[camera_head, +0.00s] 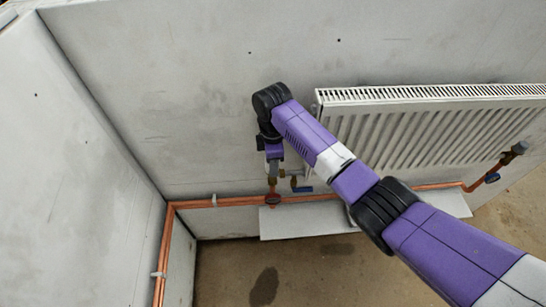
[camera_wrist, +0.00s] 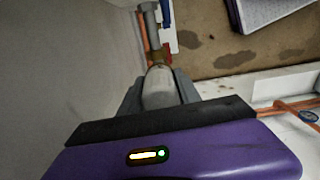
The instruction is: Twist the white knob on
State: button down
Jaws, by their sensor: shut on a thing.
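The white knob (camera_wrist: 158,90) shows in the wrist view as a pale, rounded cylinder on a brass valve (camera_wrist: 157,58). My gripper (camera_wrist: 160,92) has one finger on each side of it and is shut on it. In the head view my gripper (camera_head: 273,168) points down at the wall, left of the radiator, above the copper pipe. The brass valve (camera_head: 272,183) shows just under it there, but the knob is hidden by the jaws. I cannot tell how far the knob is turned.
A blue handle (camera_head: 303,189) sits close right of the valve, and a red round part (camera_head: 272,199) is below it. The white radiator (camera_head: 430,130) hangs to the right, behind my arm. A copper pipe (camera_head: 235,202) runs low along the wall. The left wall (camera_head: 80,150) stands near.

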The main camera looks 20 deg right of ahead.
jog(key=shift+s+a+f, duration=0.15)
jog(key=shift+a, duration=0.1)
jog(key=c, duration=0.8)
grip_release()
jog(key=shift+o, duration=0.2)
jog(key=shift+d, duration=0.1)
jog(key=shift+o, duration=0.2)
jog(key=o, duration=0.7)
jog(key=shift+w+r, duration=0.2)
jog(key=shift+r, duration=0.05)
